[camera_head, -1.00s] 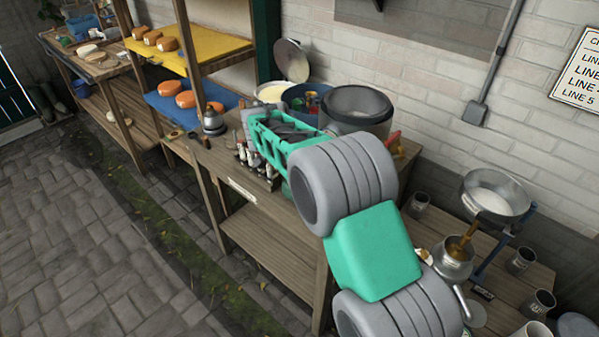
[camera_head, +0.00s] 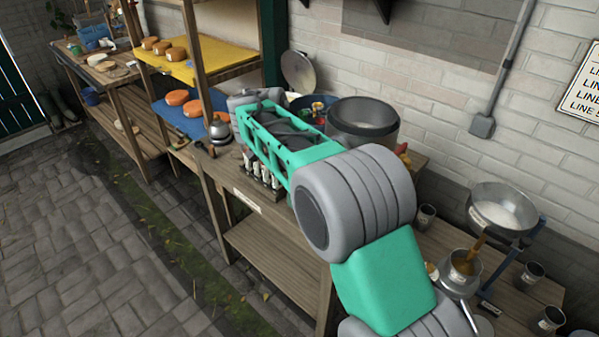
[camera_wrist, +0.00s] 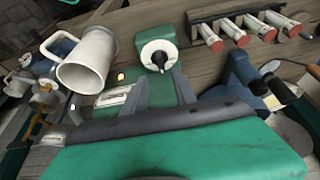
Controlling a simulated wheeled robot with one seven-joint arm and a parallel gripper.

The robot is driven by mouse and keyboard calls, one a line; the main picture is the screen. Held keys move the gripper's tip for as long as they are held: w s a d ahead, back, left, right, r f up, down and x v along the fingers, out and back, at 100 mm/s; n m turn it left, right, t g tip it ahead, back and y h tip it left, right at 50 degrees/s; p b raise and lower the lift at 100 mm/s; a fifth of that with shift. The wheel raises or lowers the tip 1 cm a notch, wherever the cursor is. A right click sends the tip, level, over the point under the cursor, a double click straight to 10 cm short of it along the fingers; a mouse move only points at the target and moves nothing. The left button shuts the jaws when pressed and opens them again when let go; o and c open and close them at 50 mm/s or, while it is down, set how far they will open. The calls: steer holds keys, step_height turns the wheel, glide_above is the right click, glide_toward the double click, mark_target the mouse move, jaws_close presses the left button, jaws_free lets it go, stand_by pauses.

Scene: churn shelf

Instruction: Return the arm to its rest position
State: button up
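My teal and grey arm (camera_head: 290,145) reaches over the wooden bench in the head view; its links hide my gripper there. In the wrist view my gripper (camera_wrist: 161,80) shows two grey fingers standing apart with a gap between them. I see nothing held in that gap. Beyond the fingertips is a green object with a round white part (camera_wrist: 159,55), seemingly apart from them.
A white mug (camera_wrist: 88,60) and a rack of red-ended tubes (camera_wrist: 250,30) lie near my gripper. A large metal pot (camera_head: 362,122) stands behind my arm. A bowl on a stand (camera_head: 502,210) is at right. Cheese shelves (camera_head: 215,60) stand left; the paved floor is clear.

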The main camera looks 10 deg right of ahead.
steer(key=s+f+n, duration=0.1)
steer(key=f+n, duration=0.1)
steer(key=s+a+f+n, duration=0.1)
steer(key=f+n, duration=0.1)
steer(key=f, duration=0.1)
steer(key=s+a+f+n+g, duration=0.1)
steer(key=f+n, duration=0.1)
steer(key=n, duration=0.1)
steer(key=shift+s+a+f+y, duration=0.15)
steer(key=shift+s+y, duration=0.15)
steer(key=shift+y, duration=0.1)
steer(key=s+f+n+g+y, duration=0.25)
steer(key=s+n, duration=0.35)
steer(key=s, duration=1.7)
steer(key=d+r+m+t, duration=0.2)
steer(key=d+r+t, duration=0.2)
steer(key=r, duration=0.4)
steer(key=shift+r, duration=0.4)
